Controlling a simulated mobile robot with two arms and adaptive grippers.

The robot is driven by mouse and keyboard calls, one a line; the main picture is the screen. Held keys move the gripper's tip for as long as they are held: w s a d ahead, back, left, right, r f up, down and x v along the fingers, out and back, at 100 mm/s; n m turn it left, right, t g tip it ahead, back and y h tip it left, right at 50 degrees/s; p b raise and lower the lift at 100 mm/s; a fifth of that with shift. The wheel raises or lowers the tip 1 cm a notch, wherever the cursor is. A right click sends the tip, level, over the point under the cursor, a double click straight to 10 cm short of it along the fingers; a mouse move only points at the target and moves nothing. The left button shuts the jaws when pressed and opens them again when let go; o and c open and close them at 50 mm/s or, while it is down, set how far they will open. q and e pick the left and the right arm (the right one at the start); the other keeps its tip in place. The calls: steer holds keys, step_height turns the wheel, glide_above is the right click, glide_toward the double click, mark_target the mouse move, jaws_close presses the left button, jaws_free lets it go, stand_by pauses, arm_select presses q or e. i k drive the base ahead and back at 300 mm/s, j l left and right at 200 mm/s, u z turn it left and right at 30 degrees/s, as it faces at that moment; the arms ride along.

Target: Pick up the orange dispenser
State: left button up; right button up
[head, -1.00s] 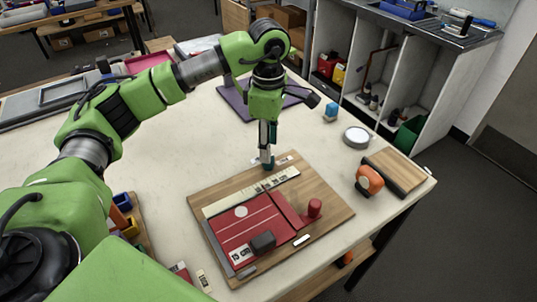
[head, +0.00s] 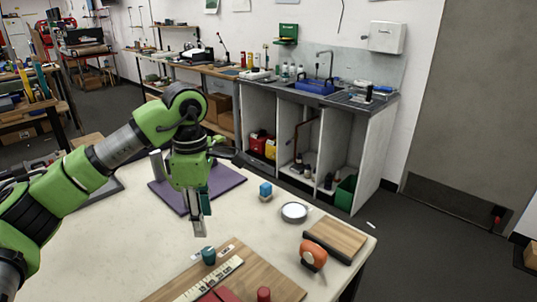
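The orange dispenser (head: 313,254) stands on the pale table, right of the wooden board and close to the front edge of a wooden block. It looks like a rounded orange body with a dark centre. My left gripper (head: 199,230) points down left of the dispenser and well apart from it. Nothing shows between its fingers, which overlap from this side, so I cannot tell how far apart they are. My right gripper is not in view.
Below my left gripper, a teal knob (head: 208,255) stands on the wooden board (head: 262,276). A wooden block (head: 336,239), a round silver tin (head: 294,212) and a blue-topped item (head: 265,190) are on the table. A purple mat (head: 226,178) lies behind. Open shelving stands beyond.

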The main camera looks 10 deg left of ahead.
mark_target(314, 257)
steer(key=k+l, duration=0.5)
steer(key=k, duration=0.15)
steer(key=k+l, duration=0.45)
steer(key=k, duration=0.25)
